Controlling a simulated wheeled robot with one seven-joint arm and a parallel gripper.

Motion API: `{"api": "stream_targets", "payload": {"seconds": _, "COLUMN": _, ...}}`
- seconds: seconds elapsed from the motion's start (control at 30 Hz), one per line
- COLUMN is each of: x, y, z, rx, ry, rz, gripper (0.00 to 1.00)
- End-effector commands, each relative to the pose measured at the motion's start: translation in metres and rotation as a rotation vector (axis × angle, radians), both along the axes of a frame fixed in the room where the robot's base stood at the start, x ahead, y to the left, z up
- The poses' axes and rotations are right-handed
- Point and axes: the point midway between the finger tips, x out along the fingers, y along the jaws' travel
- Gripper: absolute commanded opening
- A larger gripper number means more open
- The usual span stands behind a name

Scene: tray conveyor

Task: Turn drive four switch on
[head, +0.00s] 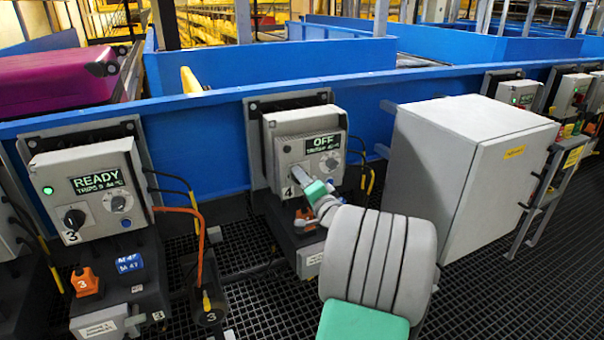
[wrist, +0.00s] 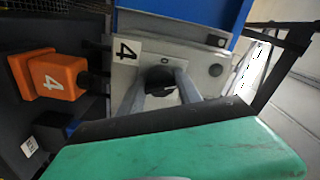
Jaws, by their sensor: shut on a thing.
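The drive four box (head: 283,152) is a grey box on the blue conveyor side, marked 4, and its display (head: 324,143) reads OFF. My gripper (head: 302,176) is at the lower left of its front face, and my fingers hide the switch in the head view. In the wrist view the black rotary switch (wrist: 160,74) sits between the two grey fingertips of my gripper (wrist: 163,82), which is shut on it. The number 4 label (wrist: 125,50) is beside it. The exact angle of the switch is hard to tell.
The drive three box (head: 85,165) at left reads READY with a green light. A large grey cabinet (head: 470,150) stands close to the right of my arm. An orange plug marked 4 (wrist: 52,76) lies beside the box.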

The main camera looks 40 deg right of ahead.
Motion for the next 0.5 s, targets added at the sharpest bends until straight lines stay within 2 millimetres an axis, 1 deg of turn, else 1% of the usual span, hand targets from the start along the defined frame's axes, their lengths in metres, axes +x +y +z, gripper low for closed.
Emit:
{"api": "stream_targets", "payload": {"seconds": 0.03, "x": 0.0002, "y": 0.0001, "z": 0.0049, "rx": 0.039, "ry": -0.011, "rz": 0.001, "gripper": 0.0}}
{"api": "stream_targets", "payload": {"seconds": 0.3, "x": 0.0002, "y": -0.0001, "z": 0.0045, "rx": 0.248, "ry": -0.073, "rz": 0.0, "gripper": 0.0}}
{"api": "stream_targets", "payload": {"seconds": 0.5, "x": 0.0004, "y": 0.0002, "z": 0.0035, "rx": 0.351, "ry": -0.103, "rz": 0.001, "gripper": 0.0}}
